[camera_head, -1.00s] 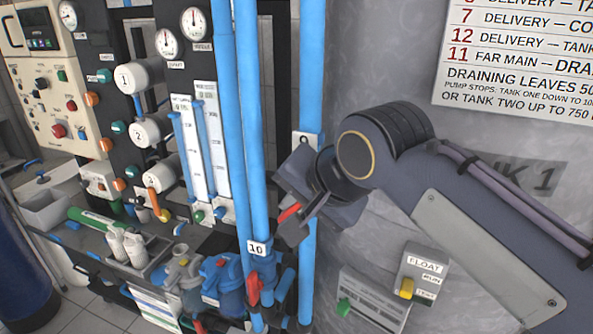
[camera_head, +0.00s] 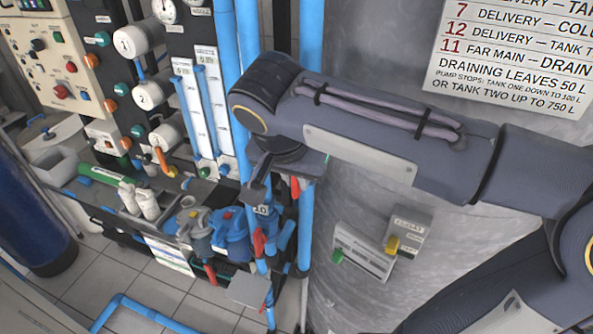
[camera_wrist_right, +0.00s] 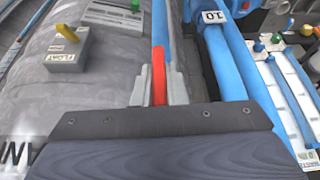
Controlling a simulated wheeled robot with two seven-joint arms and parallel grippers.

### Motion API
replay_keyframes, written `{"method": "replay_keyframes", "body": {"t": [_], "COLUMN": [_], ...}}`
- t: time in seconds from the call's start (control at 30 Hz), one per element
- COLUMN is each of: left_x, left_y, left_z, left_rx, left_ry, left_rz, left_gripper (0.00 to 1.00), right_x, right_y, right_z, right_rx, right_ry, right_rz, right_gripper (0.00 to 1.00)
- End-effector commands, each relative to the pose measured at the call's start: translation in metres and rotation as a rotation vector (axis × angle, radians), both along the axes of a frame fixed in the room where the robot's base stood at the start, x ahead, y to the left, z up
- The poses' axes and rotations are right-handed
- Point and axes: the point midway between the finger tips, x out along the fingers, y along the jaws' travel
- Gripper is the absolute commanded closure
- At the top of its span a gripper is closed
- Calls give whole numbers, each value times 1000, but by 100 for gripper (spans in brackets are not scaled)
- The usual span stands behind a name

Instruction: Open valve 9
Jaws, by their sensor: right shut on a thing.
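My right gripper (camera_head: 276,192) is at the right-hand blue vertical pipe (camera_head: 306,225), beside the tank. A red lever (camera_head: 295,187) shows at its fingers. In the right wrist view, the gripper (camera_wrist_right: 159,90) has a finger on each side of the red lever (camera_wrist_right: 158,75) and is shut on it. The lever lies roughly in line with the blue pipe there. No number tag for this lever is readable; my arm covers the pipe above it. Valve 10's tag (camera_wrist_right: 213,17) is on the neighbouring pipe, with its red handle (camera_head: 258,243) below. My left gripper is not in view.
The grey tank (camera_head: 370,205) stands close on the right, with a float switch box (camera_head: 408,232) with a yellow knob. Blue pump housings (camera_head: 230,236) sit left of the pipes. Gauges and flow tubes (camera_head: 205,115) fill the panel behind. Tiled floor (camera_head: 110,275) shows lower left.

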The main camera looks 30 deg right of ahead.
Motion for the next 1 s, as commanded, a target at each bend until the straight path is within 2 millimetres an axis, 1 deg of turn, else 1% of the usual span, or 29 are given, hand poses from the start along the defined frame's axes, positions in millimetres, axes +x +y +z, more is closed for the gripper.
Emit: {"method": "replay_keyframes", "body": {"t": [0.47, 0.5, 0.63, 0.9, 1.0], "left_x": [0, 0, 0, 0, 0], "left_y": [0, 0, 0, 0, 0], "left_z": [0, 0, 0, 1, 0], "left_rx": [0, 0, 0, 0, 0], "left_ry": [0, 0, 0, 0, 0], "left_rz": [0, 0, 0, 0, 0], "left_gripper": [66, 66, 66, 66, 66], "right_x": [-1, -1, -1, 0, -1], "right_y": [0, 0, 0, 0, 2], "right_z": [-2, -2, -2, 0, 5], "right_rx": [-10, -10, -8, -8, -7], "right_ry": [16, 16, 14, 12, 9], "right_rz": [0, 0, 0, 1, 2], "right_gripper": [100, 84, 67, 66, 66]}}
